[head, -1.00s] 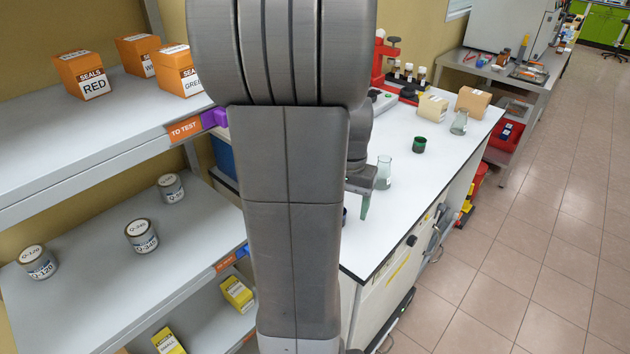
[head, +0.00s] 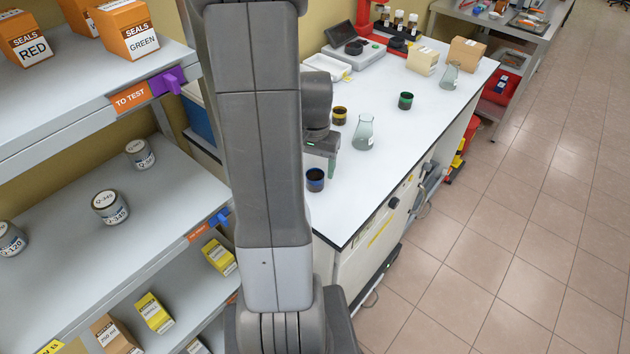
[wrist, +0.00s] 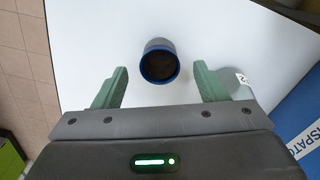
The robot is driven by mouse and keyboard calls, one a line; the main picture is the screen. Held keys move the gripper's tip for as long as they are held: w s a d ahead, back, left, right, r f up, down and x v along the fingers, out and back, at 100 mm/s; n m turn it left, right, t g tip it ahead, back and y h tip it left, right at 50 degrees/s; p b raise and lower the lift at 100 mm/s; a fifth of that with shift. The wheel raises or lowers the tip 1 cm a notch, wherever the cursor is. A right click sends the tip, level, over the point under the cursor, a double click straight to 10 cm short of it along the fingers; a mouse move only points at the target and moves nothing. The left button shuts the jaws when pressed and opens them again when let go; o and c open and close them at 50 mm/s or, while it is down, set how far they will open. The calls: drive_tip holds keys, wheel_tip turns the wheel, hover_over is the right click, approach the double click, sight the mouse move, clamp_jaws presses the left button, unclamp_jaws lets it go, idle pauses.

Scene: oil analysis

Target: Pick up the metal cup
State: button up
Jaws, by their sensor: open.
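A dark cup with a blue rim (head: 315,179) stands upright on the white bench near its front left corner. It also shows in the wrist view (wrist: 159,62), ahead of and between my fingers, with a dark inside. Two similar dark cups stand farther back, one with a yellow rim (head: 339,116) and one with a green rim (head: 405,101). My gripper (head: 331,167) is open and empty, its green fingers pointing down by the blue-rimmed cup. In the wrist view my gripper (wrist: 160,70) has one finger either side of that cup, with gaps.
A glass flask (head: 363,135) stands right of my gripper and another (head: 449,77) farther back. A grey device (head: 355,50), a white tray (head: 327,67) and cardboard boxes (head: 466,52) are on the bench (head: 400,150). Shelves (head: 130,205) with tins and boxes stand at left.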

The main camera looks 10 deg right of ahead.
sight(315, 178)
drive_tip(key=shift+w+d+f+p, duration=0.1)
drive_tip(key=shift+f+p, duration=0.15)
drive_tip(key=shift+f, duration=1)
drive_tip(key=shift+w+f+p, duration=0.1)
drive_tip(key=shift+f+p, duration=0.1)
drive_tip(key=shift+f, duration=1.05)
drive_tip(key=c, duration=1.1)
